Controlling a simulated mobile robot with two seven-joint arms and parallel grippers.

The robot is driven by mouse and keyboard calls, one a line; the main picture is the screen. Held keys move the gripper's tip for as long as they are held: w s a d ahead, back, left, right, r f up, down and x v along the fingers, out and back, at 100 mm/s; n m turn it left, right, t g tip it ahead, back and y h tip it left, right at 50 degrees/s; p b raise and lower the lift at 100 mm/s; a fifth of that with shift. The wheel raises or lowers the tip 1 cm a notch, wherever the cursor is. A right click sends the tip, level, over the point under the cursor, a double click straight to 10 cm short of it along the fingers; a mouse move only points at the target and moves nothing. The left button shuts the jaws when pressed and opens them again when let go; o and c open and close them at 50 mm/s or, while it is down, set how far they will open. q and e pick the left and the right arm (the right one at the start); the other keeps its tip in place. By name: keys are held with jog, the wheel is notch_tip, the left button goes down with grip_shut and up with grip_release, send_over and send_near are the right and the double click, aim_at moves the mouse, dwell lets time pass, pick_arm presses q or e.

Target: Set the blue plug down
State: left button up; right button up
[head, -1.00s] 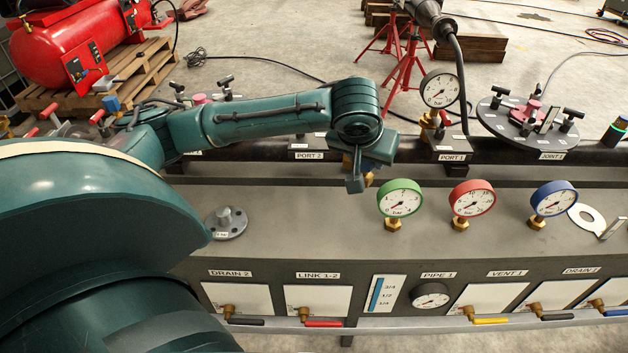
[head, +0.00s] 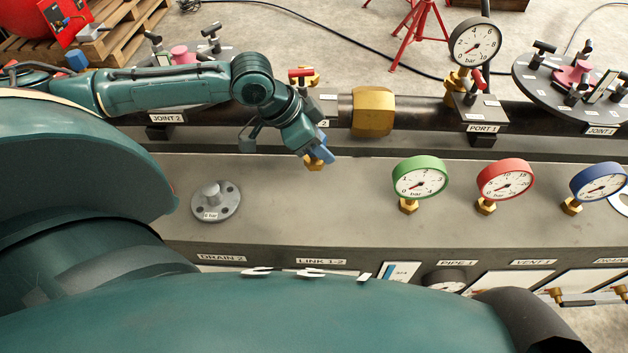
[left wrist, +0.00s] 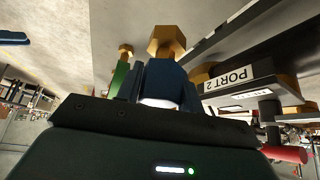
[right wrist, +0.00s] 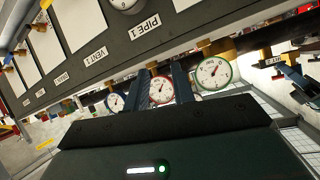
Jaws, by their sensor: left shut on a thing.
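My left gripper (head: 318,153) is shut on the blue plug (left wrist: 165,78), a blue body with a brass hex end. In the head view the plug's brass end (head: 313,165) points down above the back part of the grey bench top; I cannot tell whether it touches. In the left wrist view the blue body sits between the fingers, with a white part toward me. My right gripper (right wrist: 162,82) shows in the right wrist view with its fingers apart, nothing held, and gauges beyond. It is out of the head view.
Green (head: 420,178), red (head: 505,180) and blue (head: 599,183) gauges stand right of the left gripper. A grey flanged piece (head: 215,200) lies to the left. A dark pipe with a large brass nut (head: 373,111) runs behind. Bench top between flange and green gauge is clear.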

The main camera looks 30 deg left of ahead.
pick_arm(q)
jog(key=shift+w+a+f+m, duration=0.3)
jog(key=shift+a+f+m, duration=0.25)
jog(key=shift+a, duration=0.25)
notch_tip(320, 180, down, 10)
jog(key=shift+r+b, duration=0.1)
jog(key=shift+b, duration=0.85)
jog(key=o, duration=1.1)
